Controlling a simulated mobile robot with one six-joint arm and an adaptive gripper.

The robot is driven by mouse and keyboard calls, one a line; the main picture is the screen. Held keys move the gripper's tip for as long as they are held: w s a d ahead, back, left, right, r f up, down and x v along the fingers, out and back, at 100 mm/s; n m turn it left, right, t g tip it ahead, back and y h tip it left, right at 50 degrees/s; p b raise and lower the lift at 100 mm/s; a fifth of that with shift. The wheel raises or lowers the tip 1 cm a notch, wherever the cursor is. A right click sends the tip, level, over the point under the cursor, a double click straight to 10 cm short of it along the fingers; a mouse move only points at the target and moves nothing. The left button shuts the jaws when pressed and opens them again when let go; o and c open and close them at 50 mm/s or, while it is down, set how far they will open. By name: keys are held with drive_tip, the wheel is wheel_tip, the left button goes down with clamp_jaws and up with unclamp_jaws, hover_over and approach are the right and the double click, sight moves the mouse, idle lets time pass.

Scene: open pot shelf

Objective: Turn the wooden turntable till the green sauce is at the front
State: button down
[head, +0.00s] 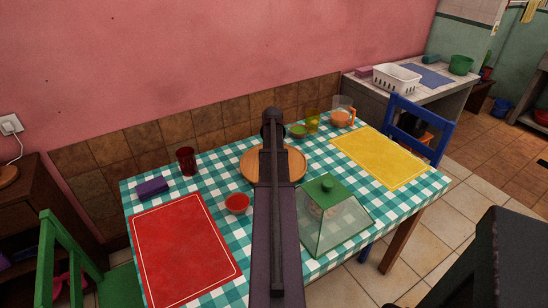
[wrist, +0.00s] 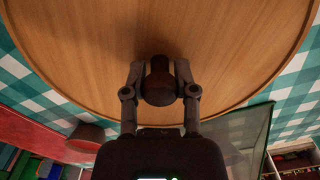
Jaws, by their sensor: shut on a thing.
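The round wooden turntable (head: 251,162) lies at the back middle of the checked table, partly hidden by my arm. It fills the top of the wrist view (wrist: 75,45). My gripper (wrist: 160,88) is shut on a dark brown knob (wrist: 159,68) over the turntable, near its front side; the head view hides the gripper behind my arm. A small green bowl (head: 298,131), which looks like the green sauce, stands just beyond the turntable's back right rim. A red bowl (head: 237,203) stands off its front left rim and also shows in the wrist view (wrist: 84,138).
A glass cover with a green top (head: 326,189) stands right of my arm. A red mat (head: 182,250), purple block (head: 152,188) and dark red cup (head: 187,161) are left. A yellow cup (head: 312,120), orange-handled jug (head: 342,113) and yellow mat (head: 382,157) are right.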

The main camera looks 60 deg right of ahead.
drive_tip(key=shift+w+a, duration=0.15)
drive_tip(key=shift+w, duration=0.15)
drive_tip(key=shift+c, duration=2)
unclamp_jaws()
drive_tip(key=shift+s, duration=0.15)
